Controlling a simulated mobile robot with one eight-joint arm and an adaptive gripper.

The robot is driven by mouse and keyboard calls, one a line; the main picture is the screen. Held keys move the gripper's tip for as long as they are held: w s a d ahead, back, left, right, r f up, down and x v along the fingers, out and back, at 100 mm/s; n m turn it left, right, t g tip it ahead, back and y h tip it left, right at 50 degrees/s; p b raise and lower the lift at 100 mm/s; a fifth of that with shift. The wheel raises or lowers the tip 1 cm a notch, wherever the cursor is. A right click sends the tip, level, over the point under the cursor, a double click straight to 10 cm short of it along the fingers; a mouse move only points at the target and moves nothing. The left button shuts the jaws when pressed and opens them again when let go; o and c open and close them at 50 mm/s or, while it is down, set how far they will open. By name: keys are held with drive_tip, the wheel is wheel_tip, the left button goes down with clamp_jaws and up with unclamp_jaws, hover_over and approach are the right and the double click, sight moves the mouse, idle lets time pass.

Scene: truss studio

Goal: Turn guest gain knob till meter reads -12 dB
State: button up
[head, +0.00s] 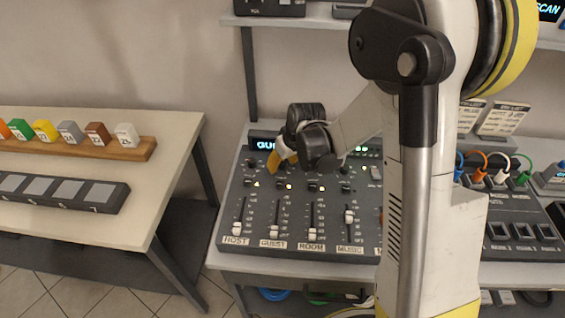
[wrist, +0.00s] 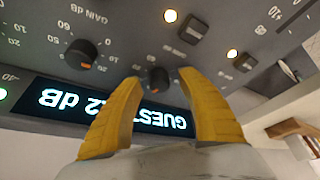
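The guest gain knob (wrist: 155,80), small and dark with an orange mark, sits between the yellow fingertips of my gripper (wrist: 161,78) in the wrist view. The fingers are apart on either side of it; I cannot tell whether either touches it. In the head view my gripper (head: 279,160) is over the top of the guest column and hides the knob. The meter display (wrist: 62,100), upside down in the wrist view, shows "GUEST" and a reading ending "2 dB". A finger covers part of the reading. In the head view the display (head: 262,144) is mostly hidden.
The mixer (head: 240,242) has labelled faders below its knobs. A neighbouring gain knob (wrist: 81,54) is close beside my fingers. A table (head: 150,200) with numbered blocks stands at left. Coloured cables (head: 500,176) are at right.

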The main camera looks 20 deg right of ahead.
drive_tip(key=shift+r, duration=0.1)
drive_tip(key=v, duration=1.2)
idle(0.4)
drive_tip(key=shift+s, duration=0.1)
drive_tip(key=s+r+m+t, duration=0.1)
drive_tip(key=s+r, duration=0.2)
drive_tip(key=s, duration=0.6)
drive_tip(key=s+a+r+m+t+h, duration=0.1)
drive_tip(key=s+r, duration=0.3)
drive_tip(key=s, duration=0.5)
drive_tip(key=shift+s+m+t, duration=0.25)
drive_tip(key=shift+m+t, duration=0.25)
drive_tip(key=shift+m, duration=0.1)
drive_tip(key=shift+a, duration=0.1)
idle(1.5)
